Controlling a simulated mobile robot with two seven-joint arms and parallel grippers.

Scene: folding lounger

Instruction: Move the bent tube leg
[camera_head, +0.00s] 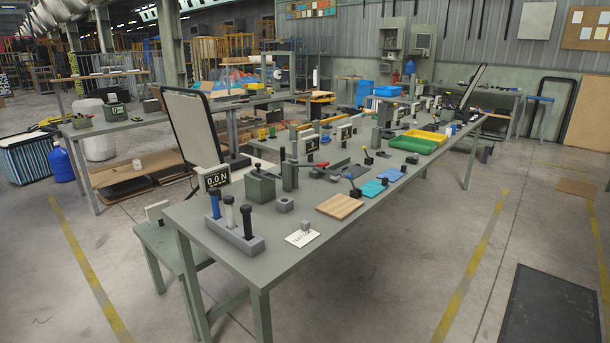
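A dark tube bent into an upside-down U (557,79) stands against the back wall at the far right; it looks like a bent tube leg, but I cannot tell for sure. A pale panel in a black tube frame (191,125) stands tilted behind the near table. A similar framed panel (474,86) stands farther back, near the far end of the table. Neither of my grippers is in view, and nothing is seen being held.
A long grey-green workbench (285,264) holds a force display (216,180), a tool block (234,237), a wooden board (341,206) and green and yellow trays (412,145). A dark mat (550,308) lies on the floor at right. The floor right of the bench is mostly clear.

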